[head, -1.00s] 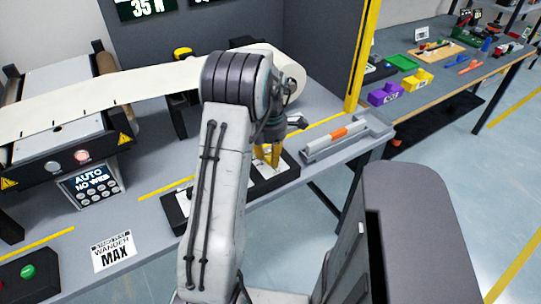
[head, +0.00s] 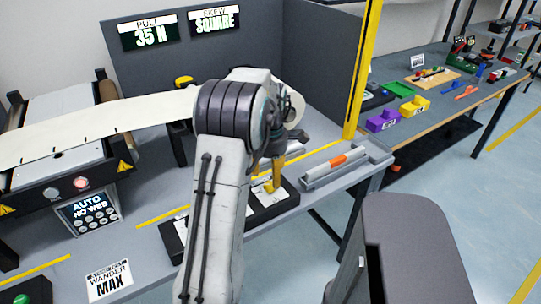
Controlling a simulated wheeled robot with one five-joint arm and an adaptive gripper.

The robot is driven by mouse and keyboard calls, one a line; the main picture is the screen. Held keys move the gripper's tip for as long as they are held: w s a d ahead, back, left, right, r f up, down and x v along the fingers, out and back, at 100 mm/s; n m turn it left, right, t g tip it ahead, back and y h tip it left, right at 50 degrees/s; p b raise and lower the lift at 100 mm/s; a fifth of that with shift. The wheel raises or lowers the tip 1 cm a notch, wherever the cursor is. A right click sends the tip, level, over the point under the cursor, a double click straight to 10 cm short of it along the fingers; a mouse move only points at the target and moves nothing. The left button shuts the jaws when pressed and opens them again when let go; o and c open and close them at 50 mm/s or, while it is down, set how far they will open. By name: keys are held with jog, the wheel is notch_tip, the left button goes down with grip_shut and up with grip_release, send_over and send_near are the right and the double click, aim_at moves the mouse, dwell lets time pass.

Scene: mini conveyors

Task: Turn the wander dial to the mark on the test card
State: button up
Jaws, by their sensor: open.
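The test card (head: 109,281) lies at the front left of the grey bench and reads WANDER MAX. A black control box with a pale top panel (head: 262,197) sits at the bench's front edge, partly behind my arm. My gripper (head: 275,186) has yellow fingers and points down at the right part of this box, at or just above its panel. It is open. I cannot make out the wander dial or its marks; my arm and fingers cover much of the panel, and I cannot tell whether the fingers touch a knob.
A grey tool with an orange band (head: 345,160) lies right of the box. A pale web (head: 90,125) runs across the bench behind my arm. A control panel (head: 91,212) reads AUTO NO WEB. Screens show PULL 35 N (head: 150,33) and SKEW SQUARE (head: 213,20).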

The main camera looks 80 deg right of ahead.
aim_at(271, 185)
notch_tip(271, 185, up, 7)
jog(key=shift+r, duration=0.15)
dwell(1.1)
